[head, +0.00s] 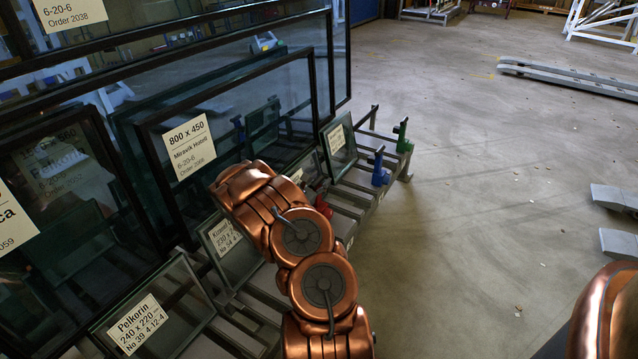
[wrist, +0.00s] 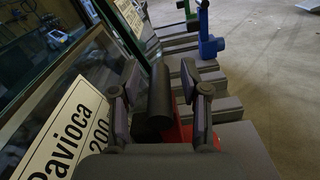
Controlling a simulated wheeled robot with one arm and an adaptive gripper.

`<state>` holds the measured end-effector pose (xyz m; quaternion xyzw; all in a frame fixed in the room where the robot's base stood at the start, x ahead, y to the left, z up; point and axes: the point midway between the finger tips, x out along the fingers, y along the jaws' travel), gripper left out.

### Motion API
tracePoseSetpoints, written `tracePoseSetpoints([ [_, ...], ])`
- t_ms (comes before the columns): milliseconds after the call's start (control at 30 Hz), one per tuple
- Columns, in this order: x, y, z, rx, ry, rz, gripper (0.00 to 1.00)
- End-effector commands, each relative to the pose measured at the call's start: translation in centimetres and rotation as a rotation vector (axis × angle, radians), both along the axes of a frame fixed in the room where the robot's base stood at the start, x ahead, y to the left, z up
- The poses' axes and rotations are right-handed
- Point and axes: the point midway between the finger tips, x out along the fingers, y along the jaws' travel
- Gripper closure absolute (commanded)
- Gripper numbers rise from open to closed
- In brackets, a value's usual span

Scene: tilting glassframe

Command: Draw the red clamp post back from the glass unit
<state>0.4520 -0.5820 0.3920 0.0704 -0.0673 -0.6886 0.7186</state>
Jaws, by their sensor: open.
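The red clamp post (wrist: 184,132) shows in the wrist view as a red patch low between the fingers, mostly hidden by my gripper (wrist: 160,82). A dark cylinder (wrist: 159,100) stands between the two open fingers, which look apart from it. The glass unit (wrist: 58,128) labelled Pavioca leans just left of the left finger. In the head view a bit of the red clamp post (head: 322,205) shows beside my copper arm, which hides my gripper and most of the post.
A blue post (head: 378,168) and a green post (head: 402,137) stand farther along the rack's rails. Large framed glass units (head: 185,165) lean on the left. The concrete floor on the right is mostly clear.

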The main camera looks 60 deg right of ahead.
Motion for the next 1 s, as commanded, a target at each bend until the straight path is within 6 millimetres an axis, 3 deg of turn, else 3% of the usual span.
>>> tracePoseSetpoints([
  [267,0.02,-0.10,0.04,0.000,-0.001,0.000,0.57],
  [700,0.08,-0.08,0.07,0.000,-0.001,0.001,1.00],
  [1000,0.17,-0.05,0.09,0.000,-0.002,0.003,1.00],
])
